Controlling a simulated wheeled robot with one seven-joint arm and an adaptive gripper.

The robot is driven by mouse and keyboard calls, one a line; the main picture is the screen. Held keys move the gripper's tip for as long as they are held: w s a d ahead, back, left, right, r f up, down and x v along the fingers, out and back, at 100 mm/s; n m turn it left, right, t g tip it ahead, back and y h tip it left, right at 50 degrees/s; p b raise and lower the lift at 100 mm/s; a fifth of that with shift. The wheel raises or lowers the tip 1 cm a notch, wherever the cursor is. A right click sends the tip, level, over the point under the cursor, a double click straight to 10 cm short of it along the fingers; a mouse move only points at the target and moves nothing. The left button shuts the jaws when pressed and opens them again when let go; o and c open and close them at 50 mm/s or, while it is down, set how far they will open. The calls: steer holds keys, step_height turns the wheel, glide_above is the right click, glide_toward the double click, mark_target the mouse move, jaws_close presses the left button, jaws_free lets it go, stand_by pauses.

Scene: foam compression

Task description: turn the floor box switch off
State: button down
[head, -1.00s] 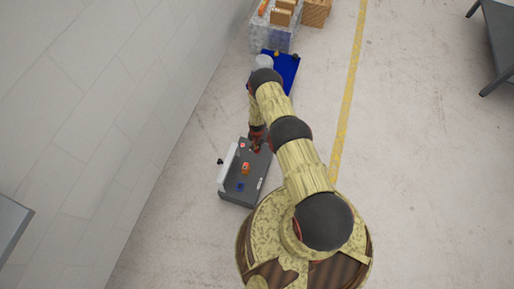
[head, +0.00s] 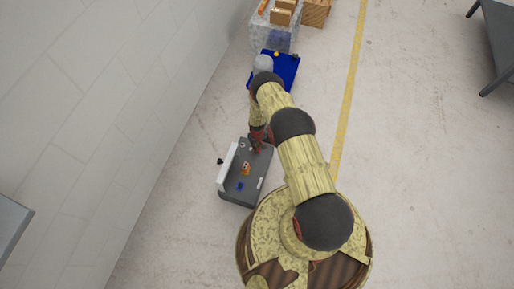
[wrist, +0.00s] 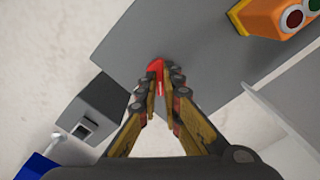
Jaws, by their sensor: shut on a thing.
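The floor box (head: 250,190) is a dark grey box on the floor beside the wall, with a white upright panel along its left side. Its grey top also fills the middle of the wrist view (wrist: 210,60). My gripper (head: 258,147) is at the far end of the box. In the wrist view my gripper (wrist: 160,84) has its fingers drawn together on a small red switch (wrist: 156,66) at the box's edge. The fingers cover part of the switch, and its exact position is hard to tell.
An orange button housing (wrist: 277,15) with red and green buttons sits on the box. A blue platform (head: 285,72) and a grey block with cartons (head: 272,37) stand beyond.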

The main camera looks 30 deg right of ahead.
steer(key=n, duration=0.4)
steer(key=shift+w+n, duration=0.1)
steer(key=shift+n, duration=2)
steer(key=c, duration=2)
jaws_free()
step_height(320, 180, up, 12)
